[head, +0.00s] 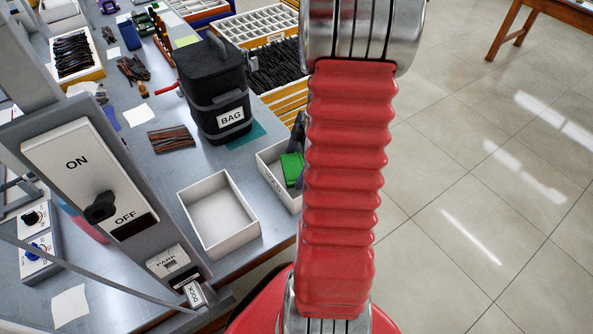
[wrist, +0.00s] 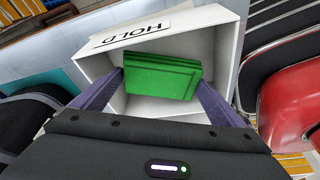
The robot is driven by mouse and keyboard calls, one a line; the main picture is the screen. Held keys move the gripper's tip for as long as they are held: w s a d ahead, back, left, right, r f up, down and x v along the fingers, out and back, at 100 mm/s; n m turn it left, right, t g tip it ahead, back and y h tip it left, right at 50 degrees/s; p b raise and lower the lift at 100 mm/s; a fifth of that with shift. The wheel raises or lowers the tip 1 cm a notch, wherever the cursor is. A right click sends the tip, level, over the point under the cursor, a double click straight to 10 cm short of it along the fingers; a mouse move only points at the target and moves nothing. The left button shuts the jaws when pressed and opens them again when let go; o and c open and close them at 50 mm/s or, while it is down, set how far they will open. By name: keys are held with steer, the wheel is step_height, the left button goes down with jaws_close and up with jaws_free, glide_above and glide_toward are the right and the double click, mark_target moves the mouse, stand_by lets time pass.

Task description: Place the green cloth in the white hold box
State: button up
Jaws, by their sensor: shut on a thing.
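The green cloth (wrist: 162,77) is a folded rectangular stack. My gripper (wrist: 162,82) is shut on it, with one purple-grey finger at each side. In the wrist view the cloth is in front of the opening of the white hold box (wrist: 227,45), which is marked HOLD. The box's pale inside shows around the cloth; whether the cloth touches the floor of the box I cannot tell. In the head view the cloth (head: 292,168) shows at the white box (head: 268,172), partly hidden behind my red arm. My gripper is mostly hidden there.
An empty white box (head: 219,213) stands just left of the hold box. A black container marked BAG (head: 214,90) stands behind them. A panel with an ON/OFF switch (head: 100,200) rises at the left. Trays of dark frames (head: 275,65) lie at the back.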

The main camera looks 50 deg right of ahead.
steer(key=shift+f, duration=1.85)
steer(key=shift+f, duration=0.1)
steer(key=o, duration=0.7)
steer(key=shift+o, duration=0.2)
steer(key=v, duration=1.2)
steer(key=shift+s, duration=0.2)
